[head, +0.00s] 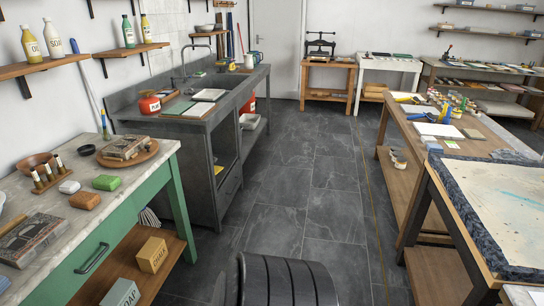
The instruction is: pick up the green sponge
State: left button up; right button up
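A small green block that looks like the green sponge (106,183) lies on the pale marble top of the green table (150,165) at the left. It lies flat, with a brown block (85,200) just in front of it and a white rounded piece (69,187) to its left. Neither of my grippers is in view.
On the same table are a round wooden tray (147,155) with a block on it, a wooden bowl (36,165), a rack of small bottles (48,180) and a dark printed slab (35,238). A sink counter (195,128) stands beyond. The tiled floor (300,190) in the middle is clear.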

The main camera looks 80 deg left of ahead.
aim_at(104, 182)
jog(key=u, duration=1.1)
jog(key=l+u, duration=0.1)
jog(key=u, duration=0.45)
jog(key=i+u, duration=0.1)
jog(key=u, duration=0.5)
jog(key=l+u, duration=0.1)
jog(key=u, duration=2.1)
jog(key=k+l, duration=0.05)
